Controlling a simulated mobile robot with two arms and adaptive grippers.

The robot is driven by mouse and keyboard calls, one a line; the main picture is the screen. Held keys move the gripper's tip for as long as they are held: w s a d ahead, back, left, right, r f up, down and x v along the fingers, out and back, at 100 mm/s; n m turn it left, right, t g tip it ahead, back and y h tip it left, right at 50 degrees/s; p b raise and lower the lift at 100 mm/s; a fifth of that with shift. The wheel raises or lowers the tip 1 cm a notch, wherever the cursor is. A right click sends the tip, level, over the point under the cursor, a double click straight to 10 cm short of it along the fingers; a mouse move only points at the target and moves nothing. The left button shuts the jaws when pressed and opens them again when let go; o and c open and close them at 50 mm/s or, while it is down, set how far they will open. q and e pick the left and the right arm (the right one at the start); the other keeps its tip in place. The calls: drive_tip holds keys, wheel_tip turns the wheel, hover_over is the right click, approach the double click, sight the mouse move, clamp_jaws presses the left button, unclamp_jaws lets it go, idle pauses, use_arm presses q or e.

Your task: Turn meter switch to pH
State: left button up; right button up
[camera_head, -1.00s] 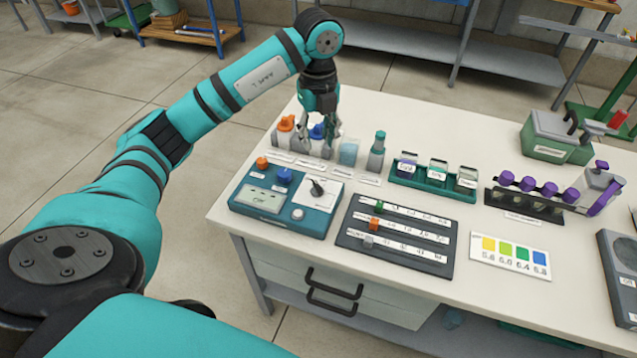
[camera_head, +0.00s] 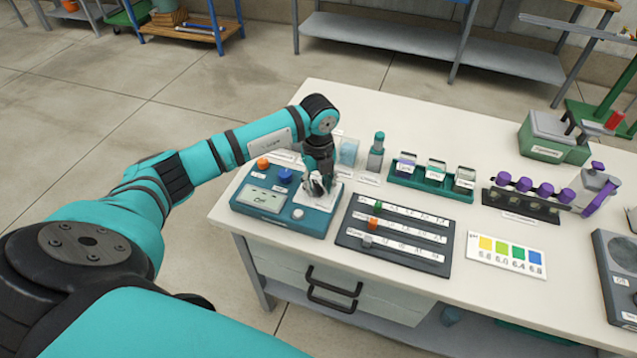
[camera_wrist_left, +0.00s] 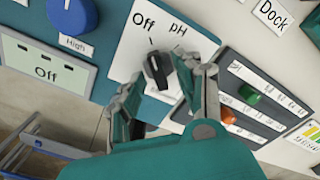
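The teal meter box (camera_head: 250,212) stands at the table's front left corner. Its black switch knob (camera_wrist_left: 157,71) sits on a white plate (camera_wrist_left: 127,50) marked "Off" and "pH" in the left wrist view. The knob points toward "Off", and the meter's display (camera_wrist_left: 45,72) also reads "Off". My left gripper (camera_head: 318,188) is low over the switch and hides the knob in the head view. In the left wrist view its fingers (camera_wrist_left: 160,82) are apart, one on each side of the knob; I cannot tell if they touch it. My right gripper is out of view.
A blue knob (camera_wrist_left: 72,14) labelled "High" and an orange knob (camera_head: 263,163) are on the same box. A black slider board (camera_head: 395,235) lies close to the right. Bottles (camera_head: 376,153) stand behind. A colour chart (camera_head: 507,255) lies farther right.

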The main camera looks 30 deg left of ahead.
use_arm(q)
drive_tip(key=shift+c, duration=0.3)
clamp_jaws()
drive_tip(key=shift+m, duration=0.3)
drive_tip(key=m+b, duration=0.3)
drive_tip(key=m, duration=0.2)
drive_tip(key=shift+a+m, duration=0.15)
drive_tip(key=shift+m, duration=0.15)
drive_tip(key=m+b, duration=0.3)
drive_tip(key=m, duration=0.2)
drive_tip(key=shift+s+a+r, duration=0.1)
drive_tip(key=shift+m, duration=0.3)
